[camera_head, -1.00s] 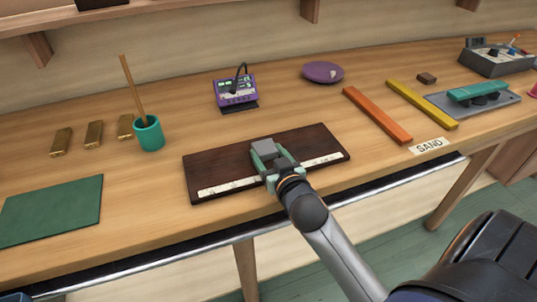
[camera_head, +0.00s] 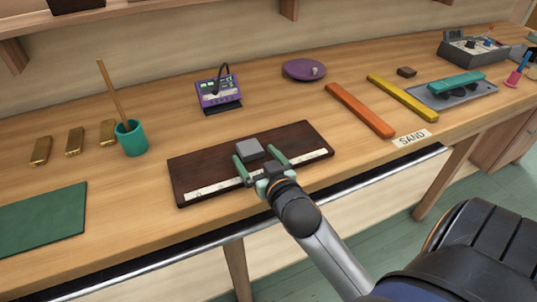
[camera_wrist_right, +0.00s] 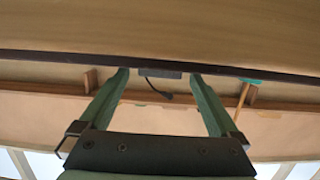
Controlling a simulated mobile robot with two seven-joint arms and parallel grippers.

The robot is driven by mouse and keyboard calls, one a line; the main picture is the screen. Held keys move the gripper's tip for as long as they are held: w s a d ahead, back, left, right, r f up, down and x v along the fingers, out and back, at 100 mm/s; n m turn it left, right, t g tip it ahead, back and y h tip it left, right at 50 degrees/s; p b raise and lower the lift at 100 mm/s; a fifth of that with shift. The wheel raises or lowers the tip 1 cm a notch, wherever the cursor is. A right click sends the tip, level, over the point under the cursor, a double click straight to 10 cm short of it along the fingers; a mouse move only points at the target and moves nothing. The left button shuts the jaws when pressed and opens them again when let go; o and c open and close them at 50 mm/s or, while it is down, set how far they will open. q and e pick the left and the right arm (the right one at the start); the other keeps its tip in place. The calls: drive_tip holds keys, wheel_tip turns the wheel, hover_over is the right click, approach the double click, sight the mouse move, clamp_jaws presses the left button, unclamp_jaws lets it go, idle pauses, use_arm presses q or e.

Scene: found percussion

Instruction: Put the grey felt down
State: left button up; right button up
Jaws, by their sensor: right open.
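The grey felt (camera_head: 249,149), a small grey block, is on the dark brown board (camera_head: 215,163), near its middle. My right gripper (camera_head: 256,156) is open, with its two green fingers spread at the near side of the felt. In the head view I cannot tell whether a finger touches it. The right wrist view shows the spread fingers (camera_wrist_right: 160,78) with no felt clearly visible between them. My left gripper is not in view.
A pale labelled strip (camera_head: 215,187) runs along the board's near edge. A teal cup with a stick (camera_head: 132,139) and a purple device (camera_head: 218,93) stand behind. Orange (camera_head: 358,110) and yellow (camera_head: 402,98) bars lie right. A green mat (camera_head: 40,220) lies left.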

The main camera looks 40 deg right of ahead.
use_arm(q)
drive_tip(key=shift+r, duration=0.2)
use_arm(e)
drive_tip(key=v, duration=1)
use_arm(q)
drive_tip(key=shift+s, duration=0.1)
use_arm(e)
drive_tip(key=shift+d, duration=0.1)
